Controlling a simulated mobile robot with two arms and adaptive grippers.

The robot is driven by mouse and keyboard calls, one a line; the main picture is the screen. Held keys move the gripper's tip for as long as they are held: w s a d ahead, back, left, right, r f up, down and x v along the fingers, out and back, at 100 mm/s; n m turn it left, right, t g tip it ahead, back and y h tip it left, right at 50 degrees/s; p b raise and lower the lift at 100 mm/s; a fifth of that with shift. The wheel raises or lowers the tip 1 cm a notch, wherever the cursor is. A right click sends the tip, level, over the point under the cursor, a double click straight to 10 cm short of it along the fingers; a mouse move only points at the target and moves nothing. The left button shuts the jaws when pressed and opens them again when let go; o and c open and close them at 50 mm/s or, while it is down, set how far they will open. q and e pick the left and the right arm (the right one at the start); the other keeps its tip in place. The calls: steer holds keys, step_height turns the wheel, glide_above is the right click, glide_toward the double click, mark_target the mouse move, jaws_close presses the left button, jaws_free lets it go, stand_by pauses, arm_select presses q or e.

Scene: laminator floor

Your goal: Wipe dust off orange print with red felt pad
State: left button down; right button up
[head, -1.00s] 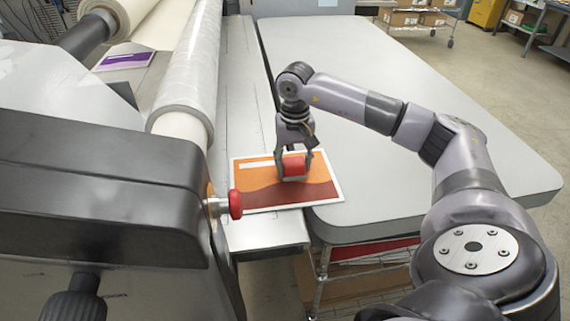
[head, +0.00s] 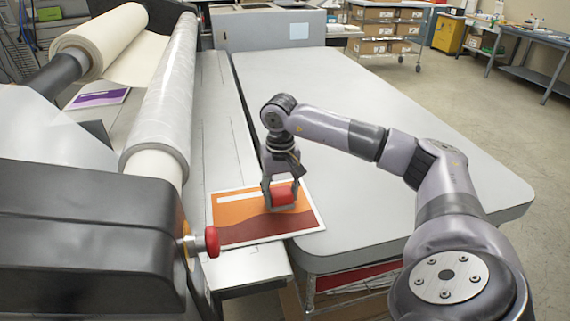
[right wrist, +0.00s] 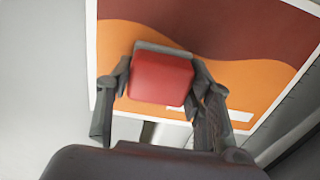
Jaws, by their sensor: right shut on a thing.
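The orange print (head: 240,208), with a dark red wave and a white border, lies across the gap between the laminator bed and the grey table. It also fills much of the right wrist view (right wrist: 225,75). My right gripper (head: 281,196) is shut on the red felt pad (head: 284,194), over the print's middle. In the right wrist view the pad (right wrist: 161,78) sits between both fingers. I cannot tell whether the pad touches the print. No dust is clear to see. My left gripper is not in view.
The laminator's black end housing (head: 80,235) with a red knob (head: 211,241) stands just left of the print. A film roll (head: 165,110) lies beyond it. A purple print (head: 97,98) lies at far left. The grey table (head: 400,130) is otherwise clear.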

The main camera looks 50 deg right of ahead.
mark_target(249, 210)
steer(key=shift+w+a+p, duration=0.2)
steer(key=shift+w+a, duration=0.3)
steer(key=shift+a, duration=0.35)
steer(key=shift+w+a+p, duration=0.15)
steer(key=shift+w+a, duration=0.35)
steer(key=shift+a, duration=0.3)
steer(key=shift+w+a, duration=0.4)
steer(key=shift+a, duration=0.25)
steer(key=shift+w+a, duration=0.35)
steer(key=shift+a, duration=0.3)
steer(key=shift+w+a, duration=0.4)
steer(key=shift+a, duration=0.25)
steer(key=shift+w+a, duration=0.45)
steer(key=shift+a, duration=0.25)
steer(key=shift+w+a, duration=0.45)
steer(key=shift+a, duration=0.2)
steer(key=shift+d+r, duration=0.1)
steer(key=shift+r, duration=0.05)
steer(key=shift+s+r+p, duration=0.1)
steer(key=shift+r+p, duration=1.85)
steer(key=shift+r, duration=0.95)
step_height(249, 210, up, 3)
steer(key=shift+p, duration=0.85)
